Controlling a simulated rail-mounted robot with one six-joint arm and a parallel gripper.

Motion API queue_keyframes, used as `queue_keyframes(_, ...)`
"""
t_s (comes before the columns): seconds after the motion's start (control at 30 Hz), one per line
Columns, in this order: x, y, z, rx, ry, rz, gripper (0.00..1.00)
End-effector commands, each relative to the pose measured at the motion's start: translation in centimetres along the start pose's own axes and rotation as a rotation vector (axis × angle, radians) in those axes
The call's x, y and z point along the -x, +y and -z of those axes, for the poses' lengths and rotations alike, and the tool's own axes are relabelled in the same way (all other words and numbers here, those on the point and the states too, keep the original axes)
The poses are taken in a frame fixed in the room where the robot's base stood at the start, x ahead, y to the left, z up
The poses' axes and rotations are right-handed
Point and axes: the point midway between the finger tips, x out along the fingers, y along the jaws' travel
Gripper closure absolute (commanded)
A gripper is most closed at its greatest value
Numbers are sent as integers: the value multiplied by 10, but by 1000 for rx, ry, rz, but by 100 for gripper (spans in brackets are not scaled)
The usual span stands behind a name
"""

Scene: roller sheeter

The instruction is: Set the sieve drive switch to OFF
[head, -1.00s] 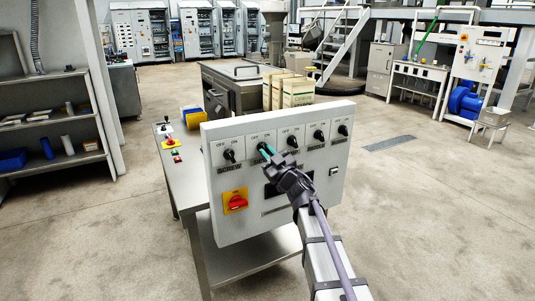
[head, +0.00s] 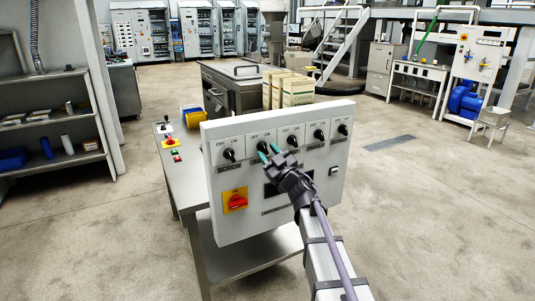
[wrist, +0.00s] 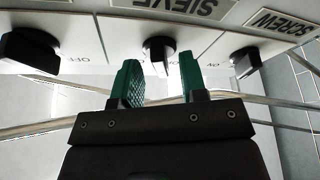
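The sieve drive switch is a black rotary knob (wrist: 158,50) in the wrist view, beside an upside-down SIEVE label (wrist: 178,8). It is second from the left on the grey control panel (head: 222,202) in the head view, mostly hidden by my gripper. My gripper (head: 269,149) is open in front of it. In the wrist view, its two green fingers (wrist: 160,75) stand apart on either side of the knob, with gaps showing. I cannot tell how far they reach past it, or which setting it points to.
The SCREW knob (head: 229,155) is to the left, and further black knobs (head: 292,141) are to the right. A red rotary switch on a yellow plate (head: 235,201) sits below. A steel table (head: 196,180) stands behind the panel. The floor to the right is open.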

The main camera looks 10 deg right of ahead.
Motion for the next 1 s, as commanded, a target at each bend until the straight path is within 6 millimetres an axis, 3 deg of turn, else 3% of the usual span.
queue_keyframes(0.3,78,-3,-3,2,-1,-1,61)
queue_keyframes(0.4,94,-2,-2,0,0,0,61)
queue_keyframes(0.53,102,-1,-1,0,0,0,61)
queue_keyframes(1.0,102,0,0,0,0,0,61)
